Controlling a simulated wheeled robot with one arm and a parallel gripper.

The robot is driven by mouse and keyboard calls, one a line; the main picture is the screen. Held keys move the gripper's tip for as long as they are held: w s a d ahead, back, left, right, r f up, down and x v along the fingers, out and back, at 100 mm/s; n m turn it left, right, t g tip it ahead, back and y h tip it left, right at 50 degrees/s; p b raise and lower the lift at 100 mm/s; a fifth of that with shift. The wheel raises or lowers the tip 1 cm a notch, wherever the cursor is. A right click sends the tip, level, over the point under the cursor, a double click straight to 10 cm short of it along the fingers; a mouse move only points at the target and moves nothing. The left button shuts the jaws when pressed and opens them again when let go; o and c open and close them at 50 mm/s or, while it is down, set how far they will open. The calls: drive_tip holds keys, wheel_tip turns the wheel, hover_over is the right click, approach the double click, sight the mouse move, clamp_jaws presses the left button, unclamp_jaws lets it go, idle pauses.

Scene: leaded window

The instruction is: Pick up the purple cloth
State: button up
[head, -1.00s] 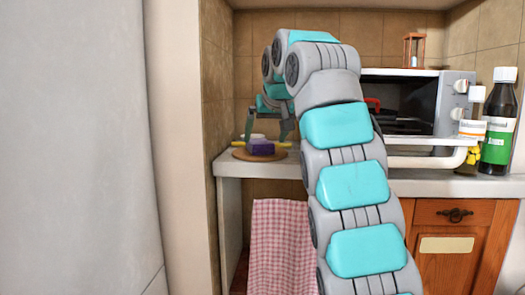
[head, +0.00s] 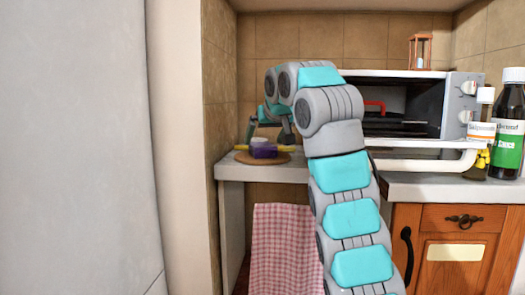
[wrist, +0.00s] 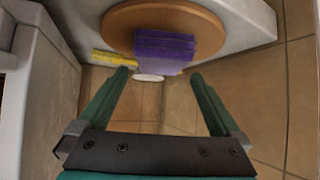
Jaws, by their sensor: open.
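The purple cloth (head: 264,151) is a small folded block on a round wooden board (head: 284,158) at the left end of the counter. In the wrist view the purple cloth (wrist: 164,46) lies on the board (wrist: 208,22), beyond and between my fingertips. My gripper (head: 269,137) is open and empty, just above the cloth in the head view. In the wrist view my gripper (wrist: 160,76) has its two green fingers spread to either side of the cloth. I cannot tell whether they touch it.
A yellow item (wrist: 116,59) lies beside the cloth near the left fingertip. A small white round thing (wrist: 147,77) shows between the fingers. A toaster oven (head: 460,105) with its door down and bottles (head: 508,140) stand to the right. A checked towel (head: 283,245) hangs below the counter.

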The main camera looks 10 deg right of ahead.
sight(262, 144)
drive_tip(key=x, duration=0.4)
drive_tip(key=shift+s+f, duration=0.15)
drive_tip(key=shift+f, duration=0.05)
drive_tip(key=c, duration=1.3)
drive_tip(key=shift+r, duration=0.15)
drive_tip(key=shift+r+p, duration=0.8)
drive_tip(key=shift+r, duration=0.9)
